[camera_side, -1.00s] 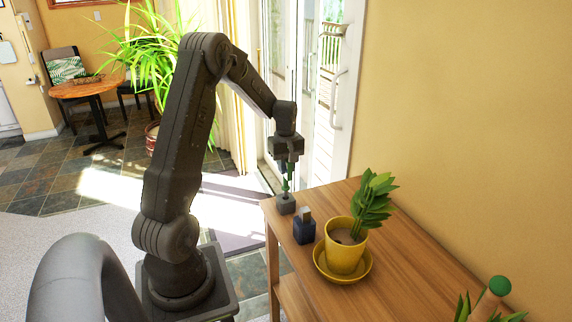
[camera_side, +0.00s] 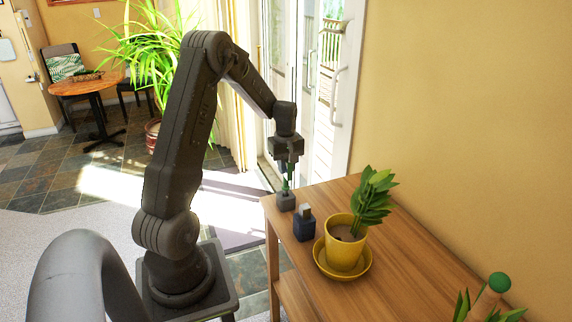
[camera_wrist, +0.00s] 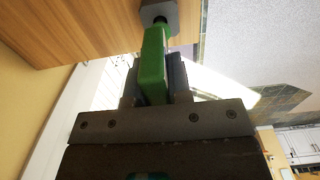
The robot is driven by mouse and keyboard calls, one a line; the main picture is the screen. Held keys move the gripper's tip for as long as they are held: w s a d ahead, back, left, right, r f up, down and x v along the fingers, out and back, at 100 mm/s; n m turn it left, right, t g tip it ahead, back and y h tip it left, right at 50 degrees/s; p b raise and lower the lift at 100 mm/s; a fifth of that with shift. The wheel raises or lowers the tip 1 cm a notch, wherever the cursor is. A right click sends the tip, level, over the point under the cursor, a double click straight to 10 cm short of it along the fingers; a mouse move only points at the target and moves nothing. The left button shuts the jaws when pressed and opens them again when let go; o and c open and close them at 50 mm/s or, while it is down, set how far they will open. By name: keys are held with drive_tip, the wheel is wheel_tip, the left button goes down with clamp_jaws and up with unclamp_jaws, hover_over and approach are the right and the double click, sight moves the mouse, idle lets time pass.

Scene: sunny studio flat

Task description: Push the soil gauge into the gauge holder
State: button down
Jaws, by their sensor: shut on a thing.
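The green soil gauge (camera_wrist: 153,65) is held between the two fingers of my gripper (camera_wrist: 153,88). In the side view my gripper (camera_side: 286,170) points down over the far left corner of the wooden table, and a bit of green gauge (camera_side: 286,186) shows below it. The gauge holder (camera_side: 286,203) is a small grey block standing on the table directly under the gauge. In the wrist view the gauge's lower end meets the dark opening of the holder (camera_wrist: 169,8). How deep it sits in the holder is hidden.
A dark blue bottle (camera_side: 304,228) with a grey cap stands close to the holder. The wooden table (camera_side: 420,260) has bare space to the right. Another plant and a green-topped thing (camera_side: 492,292) are at lower right.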

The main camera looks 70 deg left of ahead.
drive_tip(key=shift+d+f, duration=0.1)
drive_tip(key=shift+f, duration=1.45)
idle(2.1)
drive_tip(key=shift+c, duration=2.4)
unclamp_jaws()
drive_tip(key=shift+r, duration=0.1)
drive_tip(key=shift+r, duration=0.1)
drive_tip(key=shift+r, duration=3.45)
